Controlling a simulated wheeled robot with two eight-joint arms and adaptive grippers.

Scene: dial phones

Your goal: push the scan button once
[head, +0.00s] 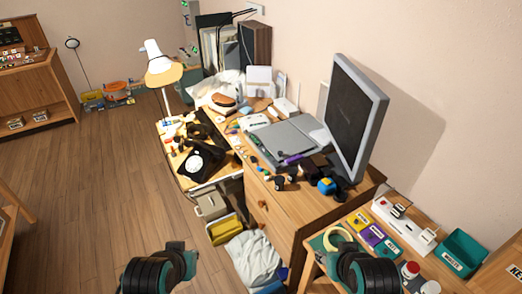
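A flat grey device (275,142) that looks like a scanner lies on the wooden desk, left of the monitor. A scan button is too small to make out on it. A purple item (292,160) lies at its front edge. My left gripper (160,268) is at the bottom left, over the floor and well apart from the desk. My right gripper (362,268) is at the bottom right, in front of the low table by the desk. Both are far from the grey device. Their fingers cannot be made out, and I see nothing held.
A dark monitor (357,115) stands right of the device. A black dial phone (195,161) and a lamp (160,68) are at the left. Small items clutter the desk's front edge. A power strip (404,225) and teal bin (463,253) are at right. The left floor is open.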

